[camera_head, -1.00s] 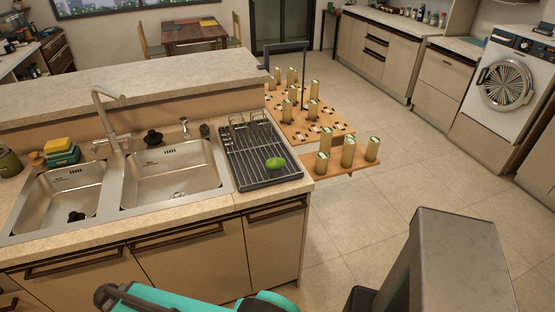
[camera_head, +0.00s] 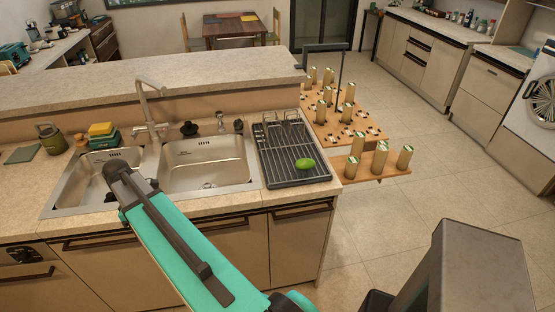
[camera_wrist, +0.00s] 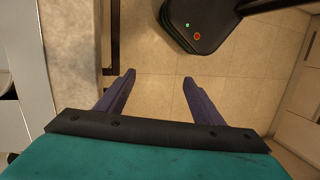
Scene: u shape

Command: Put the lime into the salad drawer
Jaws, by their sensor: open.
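The lime (camera_head: 305,164) is bright green and lies on the dark drying rack (camera_head: 290,180) to the right of the double sink in the head view. My gripper (camera_wrist: 158,82) shows in the wrist view with its two dark fingers spread apart and nothing between them. It points down at the tiled floor. In the head view my teal arm reaches up across the front of the sink, left of the lime and apart from it. The gripper's fingers cannot be made out there. No salad drawer can be identified in these views.
The sink (camera_head: 208,165) and raised counter ledge (camera_head: 150,85) lie around the rack. Beyond the counter's right end stands a wooden cart (camera_head: 345,128) carrying several tan cylinders. Open tiled floor (camera_head: 440,195) lies to the right, before cabinets and a washing machine (camera_head: 537,95).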

